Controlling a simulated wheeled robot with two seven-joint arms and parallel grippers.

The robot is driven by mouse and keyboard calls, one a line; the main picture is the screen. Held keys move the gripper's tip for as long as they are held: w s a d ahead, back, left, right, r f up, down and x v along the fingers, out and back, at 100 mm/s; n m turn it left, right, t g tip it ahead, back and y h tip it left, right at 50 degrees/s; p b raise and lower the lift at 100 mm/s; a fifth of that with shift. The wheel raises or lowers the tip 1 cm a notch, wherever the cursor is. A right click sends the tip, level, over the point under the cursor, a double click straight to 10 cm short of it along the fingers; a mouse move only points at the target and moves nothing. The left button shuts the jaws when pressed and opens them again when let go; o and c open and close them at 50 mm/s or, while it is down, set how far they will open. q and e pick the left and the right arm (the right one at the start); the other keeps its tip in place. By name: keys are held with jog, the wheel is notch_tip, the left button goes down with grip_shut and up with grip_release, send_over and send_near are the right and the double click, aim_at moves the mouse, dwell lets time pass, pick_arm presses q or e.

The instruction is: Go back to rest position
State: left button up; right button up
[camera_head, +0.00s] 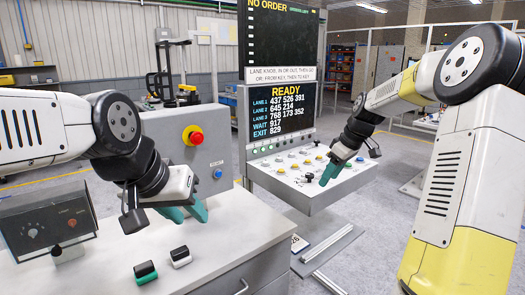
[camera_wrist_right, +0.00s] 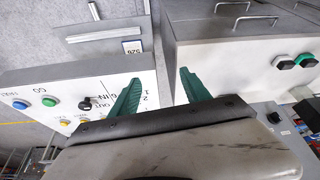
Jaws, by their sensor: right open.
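My left gripper (camera_head: 190,215) hangs over the grey worktop at the left in the head view. Its teal fingers are apart, and nothing shows between them. My right gripper (camera_head: 328,172) is over the right part of the button panel (camera_head: 335,190) in the head view. In the right wrist view, the right gripper (camera_wrist_right: 162,71) has its teal fingers wide apart with nothing between them. The panel also shows in that view (camera_wrist_right: 30,82), with a black knob (camera_wrist_right: 86,103) left of the fingers. I cannot tell whether the fingers touch the panel.
A display board (camera_head: 282,105) reading READY stands behind the panel. A grey box with a red stop button (camera_head: 194,138) stands behind my left gripper. Floor shows between panel and right arm.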

jog(key=s+a+r+m+t+h, duration=0.1)
jog(key=s+a+r+m, duration=0.2)
jog(key=s, duration=0.4)
jog(key=s+a+r+m+h, duration=0.1)
jog(key=s+a+r, duration=0.2)
jog(key=s+r, duration=0.3)
jog(key=s+a+f+m+t+y, duration=0.1)
jog(key=s+m, duration=0.3)
jog(key=s, duration=1.3)
jog(key=shift+a+f+m+t, duration=0.25)
jog(key=shift+f+m+t, duration=0.15)
jog(key=shift+f+t, duration=0.2)
jog(key=shift+r, duration=0.1)
